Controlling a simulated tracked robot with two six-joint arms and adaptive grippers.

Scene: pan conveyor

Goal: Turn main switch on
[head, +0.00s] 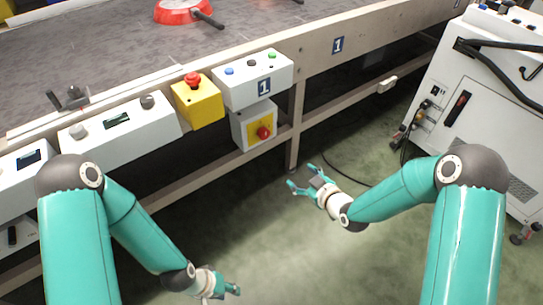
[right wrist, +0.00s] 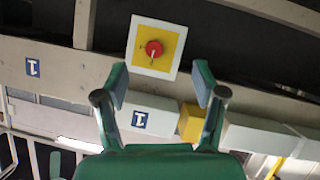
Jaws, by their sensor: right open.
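The main switch is a red rotary knob (head: 264,132) on a yellow plate, on a small grey-white box (head: 241,132) under the conveyor's front rail. In the right wrist view the red knob (right wrist: 154,49) sits on its yellow square, beyond and between the fingertips. Its exact setting is hard to read. My right gripper (head: 300,176) is open and empty, below and to the right of the switch, apart from it; its two fingers also show in the right wrist view (right wrist: 160,76). My left gripper (head: 232,291) is low at the bottom edge, away from the switch; its opening is unclear.
A red pan (head: 183,11) lies on the conveyor. A white cabinet (head: 480,110) with cables stands right. The floor between is clear.

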